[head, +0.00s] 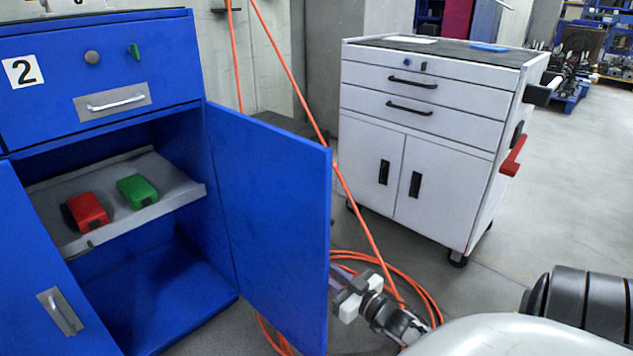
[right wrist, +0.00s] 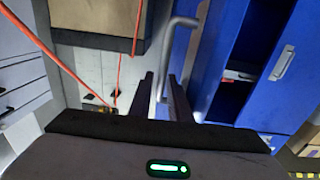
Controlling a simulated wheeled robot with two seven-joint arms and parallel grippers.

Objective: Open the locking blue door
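The blue cabinet (head: 120,45) marked 2 is at left in the head view. Its right door (head: 270,205) is swung wide open. Its left door (head: 35,275), with a metal handle (head: 60,312), stands at the lower left. My right gripper (head: 348,285) is beyond the right door's free edge, its fingertips partly hidden. In the right wrist view, its dark fingers (right wrist: 162,80) stand apart on either side of the right door's metal bar handle (right wrist: 180,45). Contact with the bar is not clear. My left gripper is not in view.
A red block (head: 88,210) and a green block (head: 137,190) sit on the cabinet's grey shelf (head: 180,185). A white tool cabinet (head: 430,150) stands behind at right. Orange hose (head: 425,300) hangs and coils on the floor beside the open door.

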